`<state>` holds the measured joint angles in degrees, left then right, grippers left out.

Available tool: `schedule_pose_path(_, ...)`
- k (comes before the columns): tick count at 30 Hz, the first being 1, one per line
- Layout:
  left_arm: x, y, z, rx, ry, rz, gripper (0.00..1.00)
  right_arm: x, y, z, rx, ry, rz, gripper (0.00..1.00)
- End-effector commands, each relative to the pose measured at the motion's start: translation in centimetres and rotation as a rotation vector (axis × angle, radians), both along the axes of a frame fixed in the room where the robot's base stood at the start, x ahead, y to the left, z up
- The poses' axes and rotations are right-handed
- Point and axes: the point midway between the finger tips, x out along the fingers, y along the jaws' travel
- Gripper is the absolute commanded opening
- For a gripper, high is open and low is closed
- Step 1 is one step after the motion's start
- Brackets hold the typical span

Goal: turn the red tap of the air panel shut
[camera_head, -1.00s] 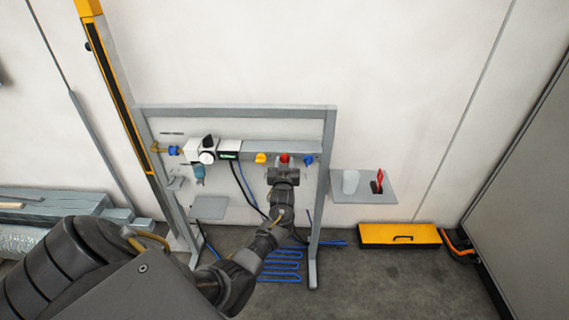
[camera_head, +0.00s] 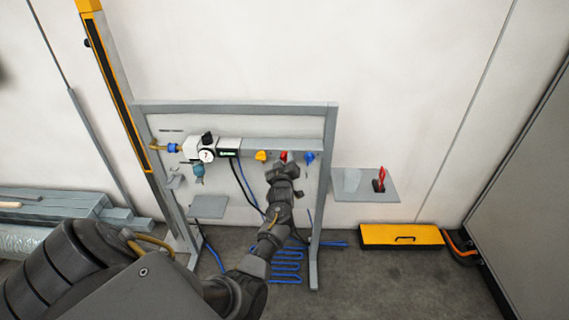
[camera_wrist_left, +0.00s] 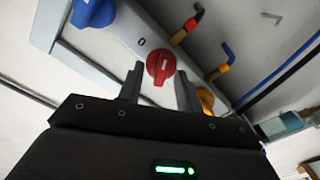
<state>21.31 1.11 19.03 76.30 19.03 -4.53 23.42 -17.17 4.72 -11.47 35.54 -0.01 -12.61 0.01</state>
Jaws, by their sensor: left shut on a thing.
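The red tap (camera_head: 283,155) sits on the grey rail of the air panel, between a yellow tap (camera_head: 260,156) and a blue tap (camera_head: 309,157). In the left wrist view the red tap (camera_wrist_left: 160,65) is a round knob with a raised grip bar, and its bar points down between my fingers. My left gripper (camera_head: 283,165) is at the red tap, and in the wrist view its two fingers (camera_wrist_left: 160,86) stand either side of the bar, shut on it. The gripper hides the lower part of the tap in the head view. My right gripper is out of view.
The panel frame (camera_head: 235,108) stands before a white wall. A gauge (camera_head: 207,156) and hoses are left of the taps. A yellow case (camera_head: 400,235) lies on the floor.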

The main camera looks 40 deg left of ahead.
Motion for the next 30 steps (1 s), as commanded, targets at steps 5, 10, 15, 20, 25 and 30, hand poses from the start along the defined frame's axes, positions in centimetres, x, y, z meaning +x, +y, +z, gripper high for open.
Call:
schedule_pose_path(5,0.0,0.0,-0.4,-0.139,-0.102,-0.001,0.12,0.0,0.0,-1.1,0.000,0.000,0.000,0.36)
schedule_pose_path(10,-0.1,0.1,-0.5,-0.266,-0.199,0.000,0.12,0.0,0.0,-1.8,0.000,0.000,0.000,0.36)
schedule_pose_path(15,-0.2,0.1,-0.6,-0.394,-0.298,0.001,0.12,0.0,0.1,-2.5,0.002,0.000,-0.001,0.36)
schedule_pose_path(20,-0.2,0.1,-0.7,-0.512,-0.385,0.000,0.12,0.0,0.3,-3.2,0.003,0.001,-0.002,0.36)
schedule_pose_path(25,-0.2,0.2,-0.7,-0.622,-0.470,0.000,0.12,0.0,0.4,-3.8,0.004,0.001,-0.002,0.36)
schedule_pose_path(30,-0.2,0.2,-0.8,-0.711,-0.536,0.000,0.12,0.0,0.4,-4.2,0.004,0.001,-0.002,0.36)
